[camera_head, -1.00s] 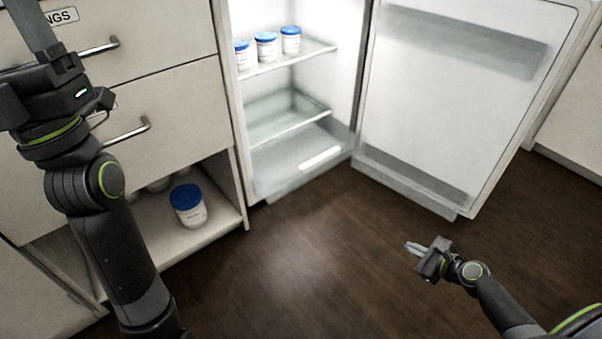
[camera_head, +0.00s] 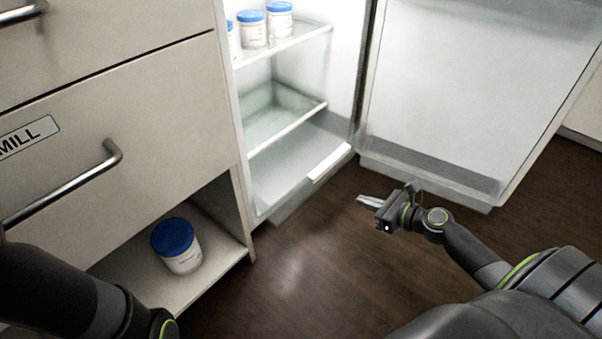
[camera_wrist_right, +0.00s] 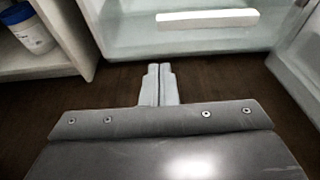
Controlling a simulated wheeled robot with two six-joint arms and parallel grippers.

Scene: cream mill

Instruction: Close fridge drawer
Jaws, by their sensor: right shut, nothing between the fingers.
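The fridge drawer (camera_head: 290,170) is the pale, see-through bin at the bottom of the open fridge, with a white bar handle (camera_head: 330,162) on its front. How far it stands out is hard to tell. In the right wrist view the handle (camera_wrist_right: 208,19) lies ahead at the top. My right gripper (camera_head: 360,200) is shut and empty, low over the floor in front of the fridge, apart from the drawer and pointing left. Its closed fingers (camera_wrist_right: 158,70) also show in the wrist view. My left arm shows at lower left; its gripper is out of view.
The fridge door (camera_head: 470,90) stands wide open on the right. A glass shelf (camera_head: 290,42) holds blue-lidded jars (camera_head: 280,20). Left is a cabinet with a MILL drawer (camera_head: 150,110) and an open lower shelf with a jar (camera_head: 178,246). The dark floor (camera_head: 290,270) between is clear.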

